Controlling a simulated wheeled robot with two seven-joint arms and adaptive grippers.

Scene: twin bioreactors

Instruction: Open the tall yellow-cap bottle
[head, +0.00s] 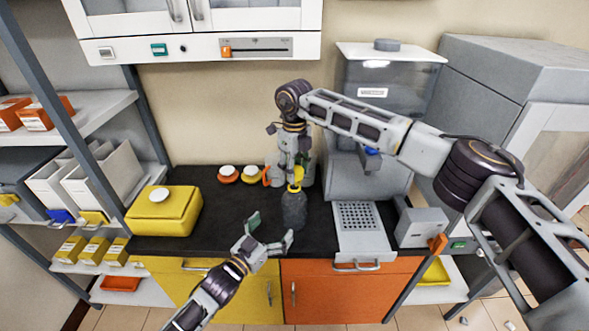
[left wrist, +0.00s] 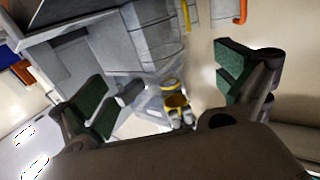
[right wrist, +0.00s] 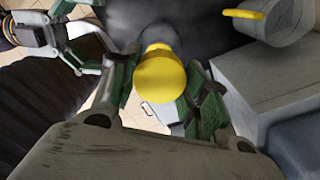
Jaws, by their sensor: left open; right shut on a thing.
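The tall bottle (head: 294,210) is dark grey in the head view and stands upright on the black worktop. Its yellow cap (head: 296,180) is at the top, also seen from above in the right wrist view (right wrist: 160,75). My right gripper (head: 298,168) comes down from above and is shut on the cap, with a green-padded finger on each side. I cannot tell whether the cap is still seated on the neck. My left gripper (head: 270,231) is open and empty, in front of the bottle and slightly left, its fingers apart from it.
A yellow box (head: 163,212) stands at the worktop's left. A grey perforated tray (head: 358,218) lies right of the bottle, before a grey machine (head: 375,185). The worktop's left middle is clear.

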